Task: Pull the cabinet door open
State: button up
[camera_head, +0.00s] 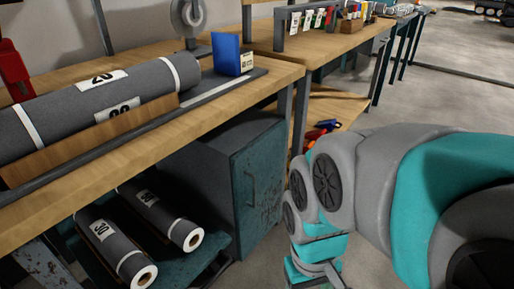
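The cabinet (205,165) is a worn grey-teal metal box under the wooden workbench. Its door (266,175) is the teal face turned to the right, and it looks shut. A thin upright handle (251,188) is on the door, towards its left side. My grey and teal arm comes in from the right. My gripper (322,278) is at the bottom edge of the picture, lower than the handle and to its right, apart from the door. Its fingers are partly cut off by the frame, so whether they are open does not show.
Grey rolls lie on the workbench (225,108) and on a low shelf (205,268) left of the cabinet. A bench leg (301,115) stands near the door's upper right. A second bench with tools runs back. Grey floor (440,90) is open to the right.

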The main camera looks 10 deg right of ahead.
aim_at(258, 169)
jog(key=z, duration=0.15)
jog(key=k+j+z, duration=0.25)
jog(key=j+z, duration=0.2)
jog(key=k+j+z, duration=0.4)
jog(key=i+l, duration=0.05)
jog(key=l, duration=0.05)
